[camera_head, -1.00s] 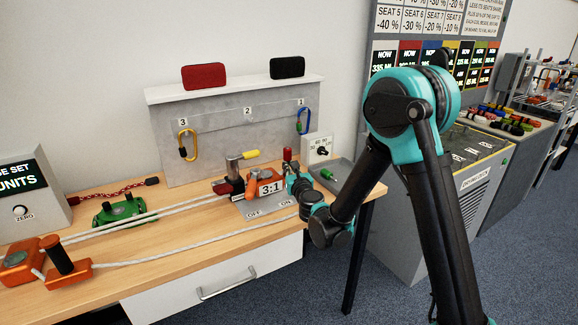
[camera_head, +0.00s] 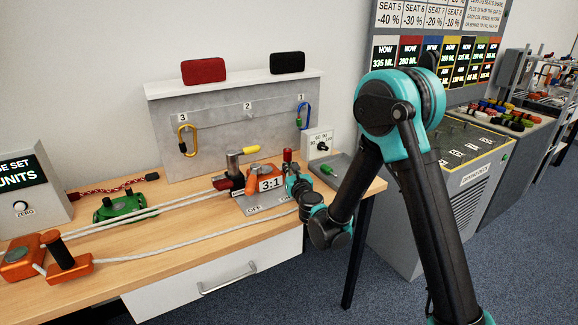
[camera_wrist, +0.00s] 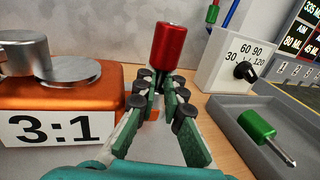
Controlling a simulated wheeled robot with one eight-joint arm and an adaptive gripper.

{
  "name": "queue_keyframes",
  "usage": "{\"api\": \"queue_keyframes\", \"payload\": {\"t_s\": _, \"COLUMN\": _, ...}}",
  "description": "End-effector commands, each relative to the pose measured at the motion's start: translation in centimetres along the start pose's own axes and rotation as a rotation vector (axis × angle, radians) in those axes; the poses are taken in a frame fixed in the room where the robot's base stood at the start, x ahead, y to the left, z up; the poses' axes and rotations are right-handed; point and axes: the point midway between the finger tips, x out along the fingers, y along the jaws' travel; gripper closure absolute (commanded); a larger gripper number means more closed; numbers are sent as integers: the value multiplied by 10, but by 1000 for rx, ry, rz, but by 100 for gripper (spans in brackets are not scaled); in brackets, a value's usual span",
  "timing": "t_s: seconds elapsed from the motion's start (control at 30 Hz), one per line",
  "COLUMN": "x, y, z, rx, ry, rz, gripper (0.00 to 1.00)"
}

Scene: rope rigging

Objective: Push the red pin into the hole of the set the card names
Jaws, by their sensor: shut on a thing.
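The red pin (camera_wrist: 170,46) stands upright at my fingertips in the wrist view; it also shows in the head view (camera_head: 287,155). My gripper (camera_wrist: 165,85) is shut on its lower end. The orange block (camera_wrist: 90,92) labelled 3:1 stands just left of my gripper; it is in the head view too (camera_head: 263,180). A grey plate (camera_head: 262,206) marked OFF and ON lies in front of it. The pin's tip and any hole under it are hidden by my fingers. A green pin (camera_wrist: 258,126) lies in the grey tray at the right.
A white dial box (camera_wrist: 232,64) stands behind the grey tray (camera_wrist: 215,110). White ropes (camera_head: 150,217) run left to orange blocks (camera_head: 68,262). A green block (camera_head: 122,207) sits near them. A grey board (camera_head: 230,130) with carabiners stands behind.

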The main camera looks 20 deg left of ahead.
Motion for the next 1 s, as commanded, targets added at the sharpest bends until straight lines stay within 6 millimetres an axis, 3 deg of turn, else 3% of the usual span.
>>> {"api": "queue_keyframes", "payload": {"t_s": 0.07, "x": 0, "y": 0, "z": -2, "rx": 0, "ry": 0, "rz": 0, "gripper": 100}}
{"api": "queue_keyframes", "payload": {"t_s": 0.1, "x": 0, "y": 0, "z": -2, "rx": 0, "ry": 0, "rz": 0, "gripper": 87}}
{"api": "queue_keyframes", "payload": {"t_s": 0.27, "x": 0, "y": 0, "z": -2, "rx": 0, "ry": 0, "rz": 1, "gripper": 68}}
{"api": "queue_keyframes", "payload": {"t_s": 0.77, "x": 0, "y": 4, "z": 1, "rx": 0, "ry": 0, "rz": 7, "gripper": 67}}
{"api": "queue_keyframes", "payload": {"t_s": 1.0, "x": 0, "y": 2, "z": 26, "rx": 0, "ry": 0, "rz": 4, "gripper": 67}}
